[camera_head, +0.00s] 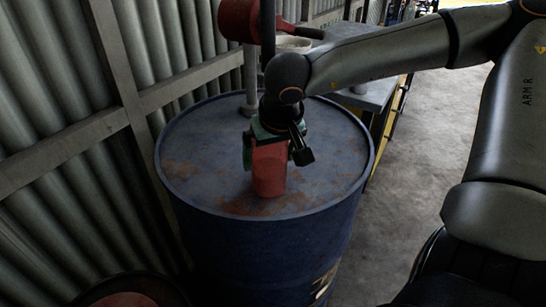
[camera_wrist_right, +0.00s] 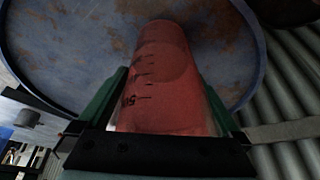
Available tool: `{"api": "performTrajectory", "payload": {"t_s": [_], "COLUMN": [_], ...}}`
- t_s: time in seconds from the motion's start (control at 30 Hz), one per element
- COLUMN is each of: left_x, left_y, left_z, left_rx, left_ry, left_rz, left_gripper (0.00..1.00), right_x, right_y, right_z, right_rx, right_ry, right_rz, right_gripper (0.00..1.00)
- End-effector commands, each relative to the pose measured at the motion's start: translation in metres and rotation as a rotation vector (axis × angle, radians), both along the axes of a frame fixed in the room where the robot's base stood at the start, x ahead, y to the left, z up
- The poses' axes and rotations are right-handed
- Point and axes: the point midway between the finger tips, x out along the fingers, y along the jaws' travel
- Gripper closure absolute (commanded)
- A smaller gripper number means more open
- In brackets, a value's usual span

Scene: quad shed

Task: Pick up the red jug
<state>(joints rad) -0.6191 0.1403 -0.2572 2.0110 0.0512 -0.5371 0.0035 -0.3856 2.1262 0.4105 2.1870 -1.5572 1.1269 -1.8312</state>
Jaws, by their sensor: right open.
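The red jug (camera_head: 270,172) stands upright on the lid of the blue drum (camera_head: 205,190). My right gripper (camera_head: 268,150) comes down over it from above and hides its upper part in the head view. In the right wrist view the jug (camera_wrist_right: 165,80), with dark measuring marks on its side, lies between the two green fingers of my right gripper (camera_wrist_right: 165,100). The fingers are open, one on each side of the jug. I cannot tell whether either finger touches it. My left gripper is not in view.
A corrugated metal wall with rails (camera_head: 75,145) stands close on the left of the drum. Clear concrete floor (camera_head: 415,140) lies to the right.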

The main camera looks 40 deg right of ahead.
Motion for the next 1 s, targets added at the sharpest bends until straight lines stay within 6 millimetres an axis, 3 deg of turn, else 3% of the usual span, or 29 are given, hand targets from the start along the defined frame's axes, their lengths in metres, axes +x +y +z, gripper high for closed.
{"api": "performTrajectory", "payload": {"t_s": [0.07, 0.17, 0.8, 0.83, 0.9, 1.0], "left_x": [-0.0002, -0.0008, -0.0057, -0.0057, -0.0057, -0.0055], "left_y": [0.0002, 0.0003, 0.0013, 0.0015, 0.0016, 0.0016], "left_z": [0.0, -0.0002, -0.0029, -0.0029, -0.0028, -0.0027], "left_rx": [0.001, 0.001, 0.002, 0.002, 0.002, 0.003], "left_ry": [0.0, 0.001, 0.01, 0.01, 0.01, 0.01], "left_rz": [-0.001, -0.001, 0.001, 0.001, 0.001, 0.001], "left_gripper": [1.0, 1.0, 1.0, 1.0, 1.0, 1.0], "right_x": [0.0, 0.0, 0.0001, 0.0005, 0.0005, 0.0005], "right_y": [-0.0001, -0.0001, -0.0001, -0.0001, -0.0001, -0.0001], "right_z": [0.0004, 0.0004, 0.001, 0.0017, 0.0017, 0.0018], "right_rx": [0.0, 0.0, 0.0, -0.001, -0.001, -0.001], "right_ry": [0.0, 0.0, -0.001, -0.003, -0.003, -0.003], "right_rz": [-0.001, -0.001, 0.0, 0.0, 0.0, 0.0], "right_gripper": [0.0, 0.1, 0.82, 0.82, 0.93, 0.93]}}
